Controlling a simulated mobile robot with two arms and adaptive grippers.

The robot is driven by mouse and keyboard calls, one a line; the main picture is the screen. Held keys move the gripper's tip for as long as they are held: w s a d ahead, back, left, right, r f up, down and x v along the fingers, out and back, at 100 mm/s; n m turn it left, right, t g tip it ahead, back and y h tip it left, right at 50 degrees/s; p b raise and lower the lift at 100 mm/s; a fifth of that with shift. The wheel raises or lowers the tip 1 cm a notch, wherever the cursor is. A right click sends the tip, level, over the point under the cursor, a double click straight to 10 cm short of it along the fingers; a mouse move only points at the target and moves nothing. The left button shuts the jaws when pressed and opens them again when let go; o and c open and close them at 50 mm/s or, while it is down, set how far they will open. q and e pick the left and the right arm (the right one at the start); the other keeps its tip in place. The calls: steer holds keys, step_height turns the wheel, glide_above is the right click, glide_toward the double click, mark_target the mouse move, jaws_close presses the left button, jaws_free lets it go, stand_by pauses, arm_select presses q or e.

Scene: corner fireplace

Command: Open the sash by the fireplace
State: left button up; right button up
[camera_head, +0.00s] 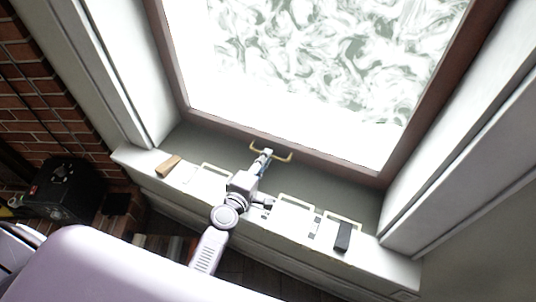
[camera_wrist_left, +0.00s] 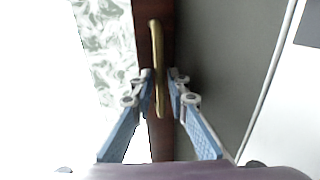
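The sash (camera_head: 280,140) is a large window with a dark reddish-brown frame and a bright, swirly pane. A thin brass handle (camera_head: 284,158) is fixed at its lower rail. The handle also shows in the left wrist view (camera_wrist_left: 157,40), standing along the brown frame. My left gripper (camera_head: 264,158) reaches up to the handle from below. In the left wrist view its blue-grey fingers (camera_wrist_left: 161,84) stand on both sides of the handle, with a narrow gap visible on the right side. Part of the handle is hidden by the gripper in the head view. My right gripper is not in view.
On the white sill (camera_head: 268,229) lie a wooden block (camera_head: 168,166) at the left and a dark block (camera_head: 343,237) at the right. A black box (camera_head: 65,190) stands by the brick wall (camera_head: 45,100) at the left. White side casings flank the window.

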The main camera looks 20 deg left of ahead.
arm_select(q)
steer(key=shift+x, duration=1.1)
jaws_close()
